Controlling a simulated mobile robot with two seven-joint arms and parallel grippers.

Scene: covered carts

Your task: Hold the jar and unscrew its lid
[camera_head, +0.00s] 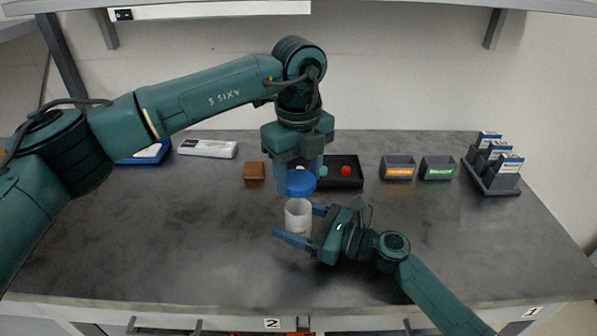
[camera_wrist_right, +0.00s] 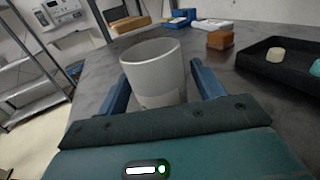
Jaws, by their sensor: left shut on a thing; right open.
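The jar (camera_head: 298,217) is a whitish open cup that stands upright on the dark table. It also shows in the right wrist view (camera_wrist_right: 155,75), with its rim bare. The blue lid (camera_head: 301,184) is off the jar and held above it. My left gripper (camera_head: 300,176) points down and is shut on the lid. My right gripper (camera_head: 296,221) is open, low over the table, with one finger on each side of the jar.
A black tray (camera_head: 326,184) with a red ball (camera_head: 346,170) and other small pieces lies behind the lid. A brown block (camera_head: 254,170) is to its left. Two labelled bins (camera_head: 437,169) and a rack (camera_head: 494,178) stand at right. The front left table is clear.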

